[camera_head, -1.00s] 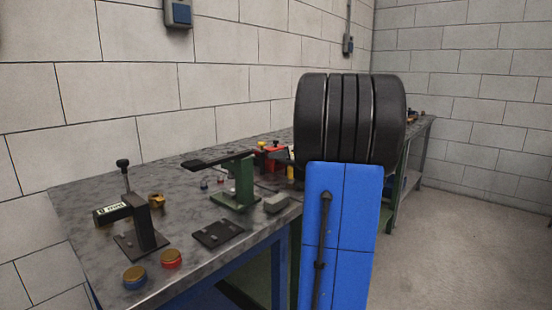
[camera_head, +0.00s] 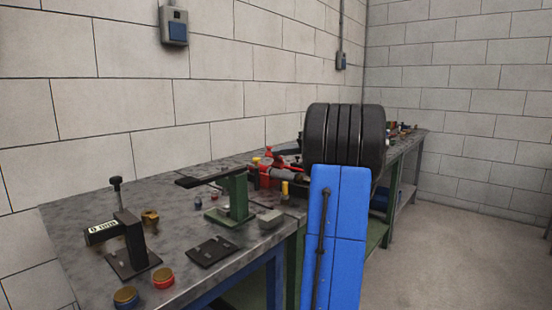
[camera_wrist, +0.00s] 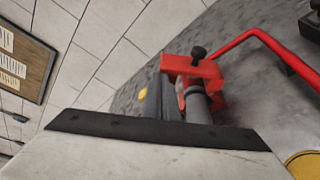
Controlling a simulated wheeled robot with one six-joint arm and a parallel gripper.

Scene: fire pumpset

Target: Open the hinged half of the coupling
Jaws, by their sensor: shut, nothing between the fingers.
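A red clamp-like fitting (camera_wrist: 197,72) with a black knob (camera_wrist: 198,52) sits beside a short grey cylinder (camera_wrist: 197,104) in the wrist view. It looks like the coupling; I cannot tell which part is the hinged half or whether it stands open. In the head view the red fitting (camera_head: 264,174) is small, on the bench behind the green stand, with a grey cylinder (camera_head: 287,174) to its right. My gripper (camera_wrist: 166,88) shows as dark fingers, shut and empty, just left of the cylinder; touching or apart is unclear. My arm hides the gripper in the head view.
A red bent bar (camera_wrist: 250,38) runs right of the fitting. The bench (camera_head: 75,215) also holds a green stand (camera_head: 232,196), a black clamp post (camera_head: 133,240), a flat dark plate (camera_head: 213,251) and round caps (camera_head: 163,277). The wall is close behind; floor at right is clear.

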